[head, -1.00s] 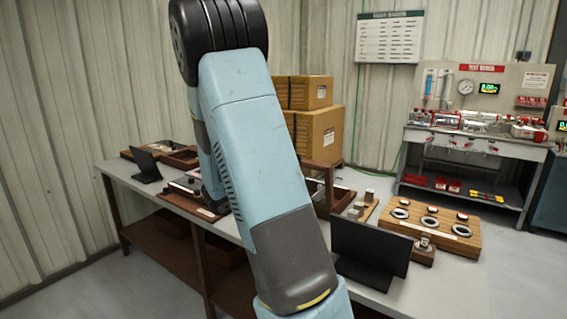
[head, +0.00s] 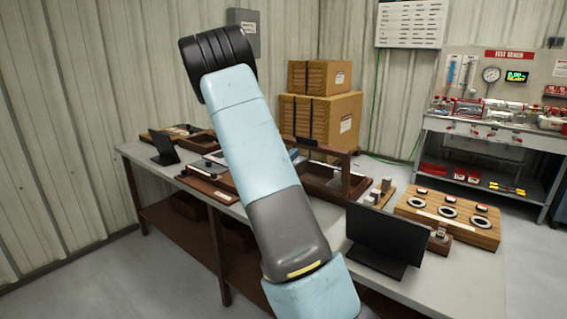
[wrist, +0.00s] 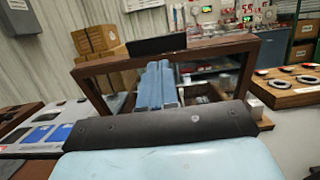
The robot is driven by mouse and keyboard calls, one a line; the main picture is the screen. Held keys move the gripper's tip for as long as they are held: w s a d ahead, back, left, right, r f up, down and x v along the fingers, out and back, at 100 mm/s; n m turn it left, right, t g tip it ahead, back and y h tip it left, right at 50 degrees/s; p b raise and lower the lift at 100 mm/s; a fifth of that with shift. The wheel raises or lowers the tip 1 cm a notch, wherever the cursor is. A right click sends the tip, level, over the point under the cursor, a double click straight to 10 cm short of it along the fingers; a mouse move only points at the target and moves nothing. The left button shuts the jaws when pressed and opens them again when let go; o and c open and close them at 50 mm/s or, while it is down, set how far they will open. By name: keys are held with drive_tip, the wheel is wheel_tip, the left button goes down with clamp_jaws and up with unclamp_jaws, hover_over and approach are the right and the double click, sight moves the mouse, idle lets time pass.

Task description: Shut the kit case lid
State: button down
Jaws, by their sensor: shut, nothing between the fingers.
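The kit case (head: 352,197) is a brown tray-like box on the bench, partly hidden by my arm in the head view. Its lid (head: 330,147) looks like a brown frame with an open or clear middle and stands raised. In the wrist view the lid frame (wrist: 215,48) fills the middle, with a black bar (wrist: 157,44) on its top edge. Parts inside the case are hard to make out. A dark and light blue part of my arm covers the bottom of the wrist view.
A black screen (head: 384,238) stands right of the case, near a wooden board with rings (head: 447,215). Another tray (head: 208,187) and a small black screen (head: 163,148) are on the left of the bench. Cardboard boxes (head: 320,122) stand behind. Open floor lies in front.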

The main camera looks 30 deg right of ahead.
sight(307, 142)
drive_tip(key=shift+x, duration=3.5)
